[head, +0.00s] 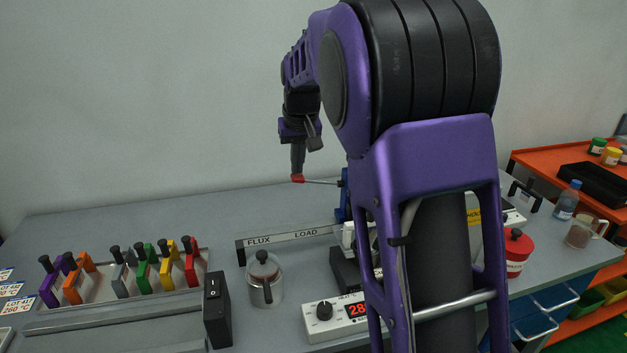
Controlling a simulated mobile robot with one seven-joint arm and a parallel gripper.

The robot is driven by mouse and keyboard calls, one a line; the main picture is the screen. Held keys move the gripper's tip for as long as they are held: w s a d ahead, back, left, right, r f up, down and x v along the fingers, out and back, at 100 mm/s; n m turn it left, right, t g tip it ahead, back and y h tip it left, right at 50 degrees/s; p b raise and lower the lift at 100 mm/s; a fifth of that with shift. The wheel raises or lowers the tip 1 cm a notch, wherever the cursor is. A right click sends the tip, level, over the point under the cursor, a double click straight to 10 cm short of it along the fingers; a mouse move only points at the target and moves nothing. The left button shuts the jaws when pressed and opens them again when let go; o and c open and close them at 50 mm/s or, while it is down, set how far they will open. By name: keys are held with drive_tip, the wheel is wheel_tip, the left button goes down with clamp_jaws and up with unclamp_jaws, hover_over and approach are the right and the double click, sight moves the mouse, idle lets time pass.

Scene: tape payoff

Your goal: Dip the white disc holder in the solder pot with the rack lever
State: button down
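The rack lever is a thin rod (320,182) with a red knob (297,178), running right to a blue post (343,197). My gripper (298,172) points down with its fingertips at the red knob. The fingers overlap from this side, so their gap and grip cannot be made out. A white piece (348,236), seemingly the white disc holder, is at the blue post, partly hidden by my arm. A black block (344,268) lies below it. It may be the solder pot, but my arm hides much of it.
A rail marked FLUX and LOAD (285,239) runs left of the post. A tray (207,262) bears several coloured holders. A lidded metal pot (264,279), a black switch box (217,311) and a controller with red display (338,316) stand in front. A red jar (517,254) is right.

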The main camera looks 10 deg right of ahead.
sight(298, 179)
drive_tip(key=shift+f+b, duration=1.75)
drive_tip(key=shift+f, duration=1.15)
drive_tip(key=shift+r, duration=0.15)
idle(1.1)
drive_tip(key=shift+r+p, duration=2.45)
drive_tip(key=shift+r, duration=0.45)
drive_tip(key=shift+r+p, duration=0.65)
drive_tip(key=shift+r, duration=0.65)
drive_tip(key=shift+r, duration=0.1)
